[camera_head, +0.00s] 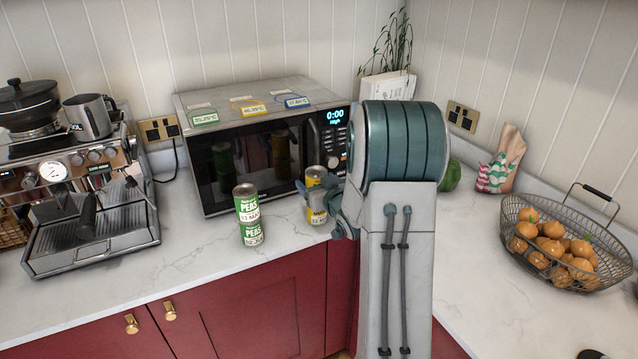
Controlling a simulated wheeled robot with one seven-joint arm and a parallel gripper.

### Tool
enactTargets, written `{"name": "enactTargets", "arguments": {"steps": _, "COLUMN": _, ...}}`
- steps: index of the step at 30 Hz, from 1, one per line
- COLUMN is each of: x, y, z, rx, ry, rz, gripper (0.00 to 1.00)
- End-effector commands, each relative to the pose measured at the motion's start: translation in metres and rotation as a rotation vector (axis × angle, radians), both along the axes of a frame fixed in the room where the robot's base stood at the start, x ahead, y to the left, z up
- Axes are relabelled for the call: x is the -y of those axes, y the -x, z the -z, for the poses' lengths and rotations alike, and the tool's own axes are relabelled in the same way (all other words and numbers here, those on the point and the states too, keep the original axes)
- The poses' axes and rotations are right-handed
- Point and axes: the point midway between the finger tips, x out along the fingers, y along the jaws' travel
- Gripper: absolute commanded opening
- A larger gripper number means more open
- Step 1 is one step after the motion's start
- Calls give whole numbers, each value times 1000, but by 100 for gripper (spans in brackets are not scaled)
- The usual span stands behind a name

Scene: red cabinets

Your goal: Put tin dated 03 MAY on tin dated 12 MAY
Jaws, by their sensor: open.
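My arm hides part of the stack's right side; contact cannot be told.
The microwave (265,160) stands close behind the tins. A coffee machine (95,225) is at left, a wire basket of oranges (560,250) at right. The counter between coffee machine and green tins (190,235) is clear. The counter's front edge is close in front.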

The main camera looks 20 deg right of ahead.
Motion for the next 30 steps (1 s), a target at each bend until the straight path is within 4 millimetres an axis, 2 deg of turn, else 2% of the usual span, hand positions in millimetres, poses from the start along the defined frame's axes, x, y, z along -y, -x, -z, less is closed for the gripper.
{"name": "enactTargets", "arguments": {"steps": 6, "x": 0, "y": 1, "z": -6, "rx": 0, "ry": 0, "rz": 0, "gripper": 74}}
{"name": "enactTargets", "arguments": {"steps": 11, "x": 1, "y": 27, "z": -6, "rx": 1, "ry": 2, "rz": 4, "gripper": 74}}
{"name": "enactTargets", "arguments": {"steps": 21, "x": 0, "y": 91, "z": -16, "rx": 1, "ry": 0, "rz": 3, "gripper": 74}}
{"name": "enactTargets", "arguments": {"steps": 25, "x": 0, "y": 107, "z": -20, "rx": 2, "ry": 0, "rz": 2, "gripper": 74}}
{"name": "enactTargets", "arguments": {"steps": 30, "x": -1, "y": 117, "z": -21, "rx": -3, "ry": 2, "rz": 3, "gripper": 74}}
